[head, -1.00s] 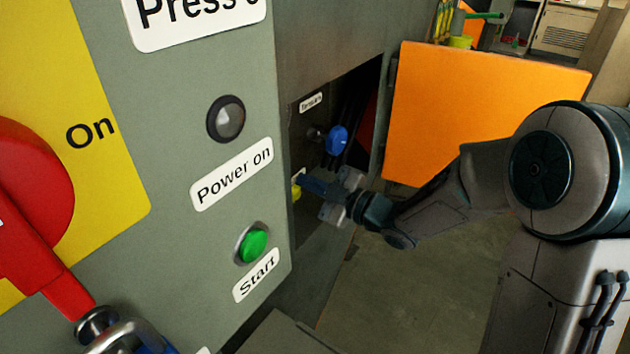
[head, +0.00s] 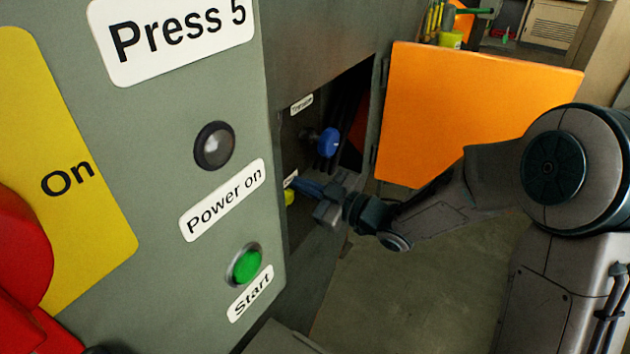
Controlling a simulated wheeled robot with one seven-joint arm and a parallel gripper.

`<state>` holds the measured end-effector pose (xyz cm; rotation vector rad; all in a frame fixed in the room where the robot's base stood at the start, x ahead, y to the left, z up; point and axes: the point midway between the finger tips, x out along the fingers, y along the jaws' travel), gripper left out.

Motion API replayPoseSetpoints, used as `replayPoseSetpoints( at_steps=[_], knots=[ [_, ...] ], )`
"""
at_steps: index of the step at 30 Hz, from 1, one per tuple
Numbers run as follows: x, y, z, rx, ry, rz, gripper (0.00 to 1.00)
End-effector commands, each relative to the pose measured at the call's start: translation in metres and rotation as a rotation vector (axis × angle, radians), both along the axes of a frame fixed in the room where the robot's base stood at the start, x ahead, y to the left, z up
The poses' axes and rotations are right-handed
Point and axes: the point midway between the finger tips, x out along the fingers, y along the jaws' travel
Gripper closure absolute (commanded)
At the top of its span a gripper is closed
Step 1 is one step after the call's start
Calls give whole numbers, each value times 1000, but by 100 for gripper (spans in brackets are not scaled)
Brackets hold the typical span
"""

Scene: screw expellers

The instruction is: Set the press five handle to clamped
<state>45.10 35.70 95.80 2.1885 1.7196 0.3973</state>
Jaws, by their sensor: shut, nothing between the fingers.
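Press five is the grey-green machine with the "Press 5" label (head: 172,32). Its orange door (head: 470,115) stands open to the right of a dark recess. In the recess a blue knob (head: 328,142) sits on a short stem below a small label. Lower down, a yellow knob (head: 290,197) shows partly at the recess's left edge. My gripper (head: 306,187) is inside the recess, shut, with its blue fingers pointing left beside the yellow knob. I cannot tell whether they touch it. The panel edge hides part of this area. I cannot tell which knob is the clamp handle.
The front panel has a dark "Power on" lamp (head: 214,146) and a green "Start" button (head: 245,264). A red switch handle (head: 20,260) on a yellow plate (head: 85,225) is at the left. Open floor (head: 400,290) lies below the door.

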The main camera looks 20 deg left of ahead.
Motion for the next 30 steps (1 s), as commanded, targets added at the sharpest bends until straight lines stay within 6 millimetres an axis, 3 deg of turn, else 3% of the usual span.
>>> replayPoseSetpoints(
  at_steps=[13,30],
  knots=[
    [6,3,-9,79,334,12,100],
    [9,1,-14,80,336,10,100]
  ],
)
